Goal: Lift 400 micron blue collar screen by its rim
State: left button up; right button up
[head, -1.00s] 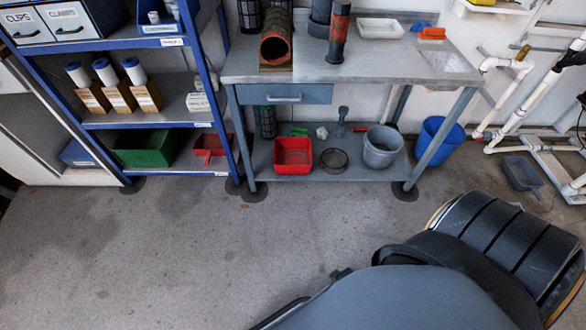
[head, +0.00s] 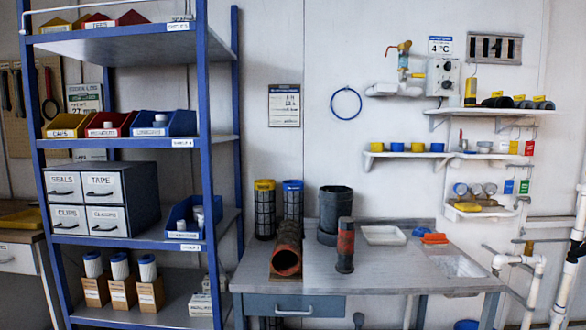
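A dark mesh cylinder with a blue collar (head: 293,203) stands upright at the back left of the metal workbench (head: 400,268), against the wall. Its lower part is hidden behind an orange-brown pipe piece. A similar cylinder with a yellow collar (head: 264,210) stands just left of it. The micron size on the collars is too small to read. Neither of my grippers shows in the head view.
The orange-brown pipe piece (head: 287,250) lies in front of the screens. A black bucket-like vessel (head: 334,213) and a black-and-red cylinder (head: 345,246) stand to the right. A blue shelf rack (head: 210,160) is at left. The bench's front middle is clear.

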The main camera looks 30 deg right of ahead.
aim_at(293, 189)
jog(key=i+l+z, duration=0.25)
jog(key=l, duration=0.3)
jog(key=i+l+z, duration=0.3)
jog(key=i+l, duration=0.2)
